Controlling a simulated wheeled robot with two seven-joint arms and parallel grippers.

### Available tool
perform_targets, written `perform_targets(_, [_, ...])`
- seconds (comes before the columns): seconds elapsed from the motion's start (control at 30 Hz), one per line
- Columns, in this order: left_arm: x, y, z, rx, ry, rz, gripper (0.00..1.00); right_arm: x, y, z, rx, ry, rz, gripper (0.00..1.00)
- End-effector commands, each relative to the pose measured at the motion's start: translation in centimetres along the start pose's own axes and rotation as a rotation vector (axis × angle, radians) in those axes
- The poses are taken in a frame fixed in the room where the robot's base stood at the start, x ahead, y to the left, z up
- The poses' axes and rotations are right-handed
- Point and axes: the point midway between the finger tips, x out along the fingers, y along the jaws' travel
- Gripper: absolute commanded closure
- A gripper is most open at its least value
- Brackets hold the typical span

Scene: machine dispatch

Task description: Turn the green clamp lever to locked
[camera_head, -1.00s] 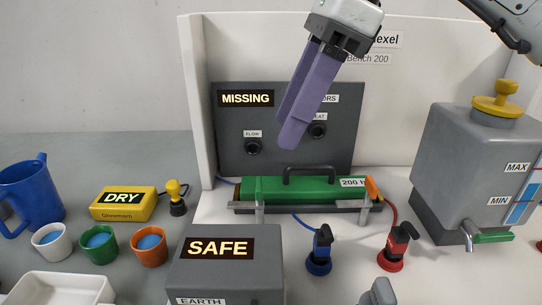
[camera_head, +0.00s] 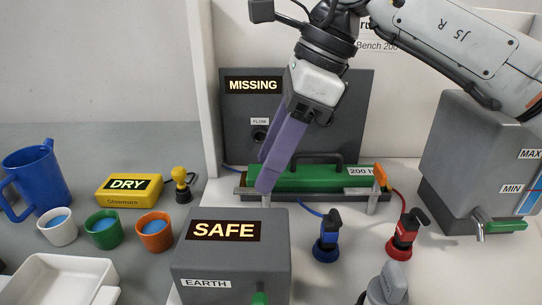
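My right gripper (camera_head: 267,175) comes in from the upper right on its white arm, with purple fingers pointing down and left. Its tips show in front of the left end of the green cylinder (camera_head: 320,183), above and behind the grey SAFE box (camera_head: 190,262). The fingers overlap, so I cannot tell whether they are apart. I see nothing held. A small green lever (camera_head: 259,298) shows at the front of the SAFE box, cut off by the bottom edge. Another green handle (camera_head: 507,225) is on the grey tank's tap. I cannot tell which is the clamp lever. My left gripper is not in view.
The grey MISSING panel (camera_head: 352,115) stands behind the cylinder. Blue (camera_head: 326,240) and red (camera_head: 402,240) connectors stand right of the SAFE box. The grey tank (camera_head: 462,150) is at the right. Cups, a blue jug (camera_head: 40,180), and a white tray (camera_head: 62,262) are left.

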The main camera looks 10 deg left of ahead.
Motion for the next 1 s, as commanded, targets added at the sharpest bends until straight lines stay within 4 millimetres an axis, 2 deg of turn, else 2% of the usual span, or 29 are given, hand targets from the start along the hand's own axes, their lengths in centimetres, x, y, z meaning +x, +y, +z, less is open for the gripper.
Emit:
perform_targets(0.03, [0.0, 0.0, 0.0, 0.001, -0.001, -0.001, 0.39, 0.0, 0.0, 0.0, 0.0, 0.0, 0.0, 0.63])
perform_targets(0.2, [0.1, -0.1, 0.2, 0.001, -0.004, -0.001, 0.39, 0.0, 0.0, 0.0, -0.001, 0.0, 0.0, 0.92])
perform_targets(0.57, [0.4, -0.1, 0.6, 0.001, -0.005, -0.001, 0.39, 0.1, 0.1, 0.0, 0.048, 0.001, -0.021, 0.93])
perform_targets(1.0, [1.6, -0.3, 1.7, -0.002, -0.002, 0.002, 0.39, 0.2, 0.3, 0.0, 0.359, 0.002, -0.153, 0.93])
